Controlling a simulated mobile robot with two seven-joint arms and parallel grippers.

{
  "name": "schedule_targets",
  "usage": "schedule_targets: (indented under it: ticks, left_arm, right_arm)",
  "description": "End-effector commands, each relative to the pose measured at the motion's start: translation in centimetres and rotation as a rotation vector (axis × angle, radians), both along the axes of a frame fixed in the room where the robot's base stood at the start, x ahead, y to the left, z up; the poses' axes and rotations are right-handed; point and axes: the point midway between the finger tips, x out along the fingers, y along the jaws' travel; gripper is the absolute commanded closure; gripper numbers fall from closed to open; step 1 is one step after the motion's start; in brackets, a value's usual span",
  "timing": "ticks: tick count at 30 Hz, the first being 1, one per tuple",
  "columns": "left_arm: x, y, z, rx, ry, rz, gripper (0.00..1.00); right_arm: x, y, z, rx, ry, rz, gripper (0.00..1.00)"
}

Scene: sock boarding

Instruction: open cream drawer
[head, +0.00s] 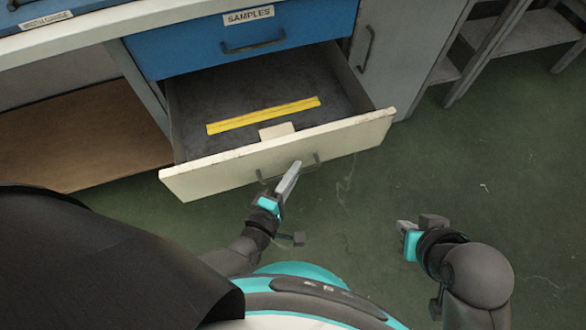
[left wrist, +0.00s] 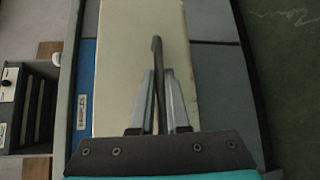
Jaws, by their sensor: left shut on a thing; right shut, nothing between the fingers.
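The cream drawer (head: 220,172) is pulled well out below a blue drawer in the head view. Its front also fills the middle of the left wrist view (left wrist: 125,40). A dark bar handle (head: 309,166) is on its front, and the handle shows between the fingers in the left wrist view (left wrist: 156,60). My left gripper (head: 290,175) is shut on this handle. My right gripper (head: 409,233) is shut and empty, above the floor to the right of the drawer. Inside the drawer lie a yellow strip (head: 263,115) and a small cream block (head: 276,131) near the front wall.
The blue drawer (head: 190,50) labelled SAMPLES is shut above. A grey cabinet door (head: 385,50) with a handle is to the right, with open shelving (head: 520,35) further right. A brown shelf (head: 80,140) is at left. The green floor (head: 440,160) is clear.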

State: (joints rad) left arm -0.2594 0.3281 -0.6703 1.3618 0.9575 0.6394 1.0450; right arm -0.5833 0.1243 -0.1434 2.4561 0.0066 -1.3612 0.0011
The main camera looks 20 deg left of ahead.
Motion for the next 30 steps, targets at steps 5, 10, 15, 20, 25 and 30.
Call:
schedule_targets:
  ticks: [5, 10, 15, 20, 25, 30]
  left_arm:
    - [-2.5, -1.9, 0.0, -0.005, 0.005, -0.003, 1.0]
    - [-2.8, -2.1, 0.0, -0.002, 0.002, -0.004, 1.0]
    - [-2.8, -2.1, 0.0, -0.001, 0.002, -0.004, 0.82]
    - [-2.8, -2.0, 0.0, -0.002, 0.002, -0.003, 0.74]
    - [-2.8, -2.0, 0.0, -0.001, 0.002, -0.003, 0.74]
    - [-2.8, -2.2, 0.2, -0.002, 0.003, -0.003, 0.74]
  right_arm:
    - [-0.4, -0.6, 0.6, -0.015, 0.036, -0.015, 1.0]
    - [-0.6, -0.7, 0.5, -0.019, 0.047, -0.016, 1.0]
    - [-0.7, -0.7, 0.4, -0.019, 0.048, -0.015, 1.0]
    - [-0.7, -0.7, 0.4, -0.019, 0.048, -0.014, 1.0]
    - [-0.7, -0.7, 0.4, -0.019, 0.047, -0.015, 1.0]
    - [-0.7, -0.8, 0.5, -0.021, 0.051, -0.015, 1.0]
